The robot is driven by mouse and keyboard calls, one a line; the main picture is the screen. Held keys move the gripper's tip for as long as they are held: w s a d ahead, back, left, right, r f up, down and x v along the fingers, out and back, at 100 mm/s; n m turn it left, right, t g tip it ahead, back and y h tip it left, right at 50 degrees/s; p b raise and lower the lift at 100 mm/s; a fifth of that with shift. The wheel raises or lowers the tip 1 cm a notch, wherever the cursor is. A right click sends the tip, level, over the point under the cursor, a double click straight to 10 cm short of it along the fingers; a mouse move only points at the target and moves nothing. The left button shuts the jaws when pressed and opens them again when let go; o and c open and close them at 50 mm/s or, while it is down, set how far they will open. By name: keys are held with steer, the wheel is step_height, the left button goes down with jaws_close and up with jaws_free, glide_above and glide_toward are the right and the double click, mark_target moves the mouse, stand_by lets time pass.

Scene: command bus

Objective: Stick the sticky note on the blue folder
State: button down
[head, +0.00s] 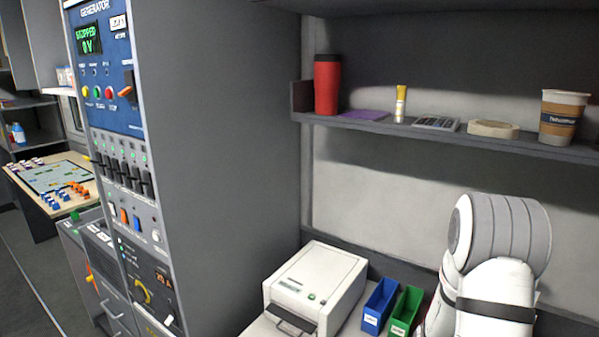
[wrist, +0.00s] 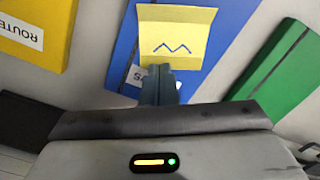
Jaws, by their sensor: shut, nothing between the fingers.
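In the wrist view the yellow sticky note (wrist: 176,30), with a dark zigzag mark, lies over the blue folder (wrist: 126,52). My gripper (wrist: 160,70) is shut and empty. Its fingertips are at the note's lower edge, in front of the folder; whether they touch it is unclear. The fingers partly cover the folder's white label (wrist: 136,78). The head view shows neither the note, the blue folder nor my gripper.
A yellow folder (wrist: 38,28) lies left of the blue one and a green folder (wrist: 275,75) lies right. In the head view, a white printer-like machine (head: 314,284), a blue bin (head: 380,302) and a green bin (head: 404,310) stand below a shelf (head: 460,138) holding a red tumbler (head: 327,84).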

steer(key=shift+f+b, duration=0.8)
steer(key=shift+f, duration=0.05)
stand_by(0.4)
steer(key=shift+r, duration=0.1)
stand_by(0.3)
steer(key=shift+r+p, duration=1.65)
steer(key=shift+r, duration=0.8)
steer(key=shift+r, duration=0.15)
steer(key=s+a+r+t, duration=0.1)
steer(key=a+r, duration=0.2)
steer(key=r, duration=0.5)
steer(key=s+a+r+t, duration=0.1)
steer(key=a+r, duration=0.2)
steer(key=r, duration=0.5)
steer(key=s+a+r+t, duration=0.1)
steer(key=s+a+r, duration=0.5)
steer(key=s+r, duration=0.4)
steer(key=shift+s+a+r+n, duration=0.25)
steer(key=shift+s+r+n, duration=0.15)
steer(key=shift+r, duration=0.45)
